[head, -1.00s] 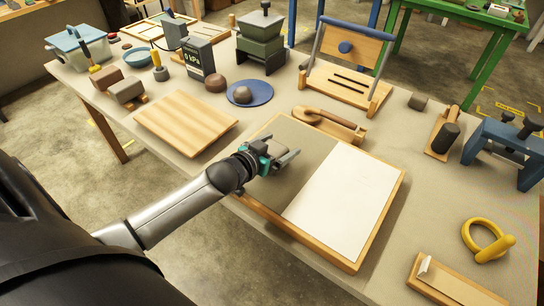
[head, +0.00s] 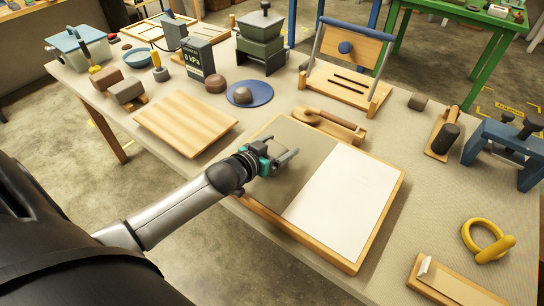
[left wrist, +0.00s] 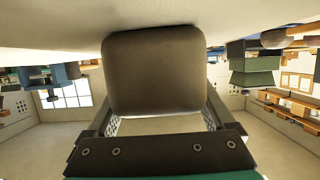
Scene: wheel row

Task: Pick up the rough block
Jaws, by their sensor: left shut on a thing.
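A dark grey-brown block with rounded edges (left wrist: 153,72) fills the space between my left gripper's fingers in the left wrist view. I take it to be the rough block. My left gripper (head: 280,158) is shut on it, over the grey half of the wood-framed board (head: 375,232). In the head view the block is mostly hidden by the gripper. I cannot tell whether it touches the board. My right gripper is not in view.
Left of the gripper lies a pale wooden board (head: 186,122). Behind are a blue disc (head: 262,94) with a brown lump (head: 241,95) and a wooden handled tool (head: 330,124). A yellow ring-shaped thing (head: 486,240) lies at right. The white half of the framed board is clear.

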